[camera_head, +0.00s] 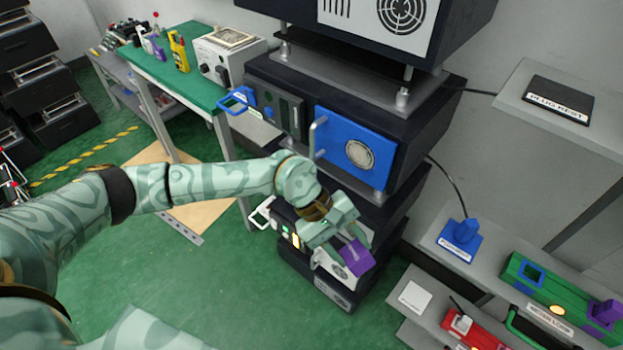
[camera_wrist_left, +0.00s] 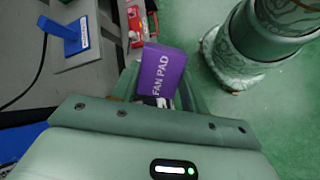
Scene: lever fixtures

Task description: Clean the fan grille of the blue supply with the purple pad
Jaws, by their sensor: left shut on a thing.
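The blue supply (camera_head: 345,135) sits in the middle of the equipment stack. Its round fan grille (camera_head: 360,154) shows pale on the right of the blue front, with a grey handle to its left. My left gripper (camera_head: 343,243) is shut on the purple pad (camera_head: 357,257). In the left wrist view the purple pad (camera_wrist_left: 162,72) shows the words FAN PAD and sticks out beyond the fingers. The pad appears below the blue supply in the head view, clear of the grille, in front of a lower white-fronted unit. My right gripper is not in view.
A blue handle (camera_head: 238,99) juts out left of the supply. A green-topped bench (camera_head: 165,72) stands behind left. Open green floor lies front left.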

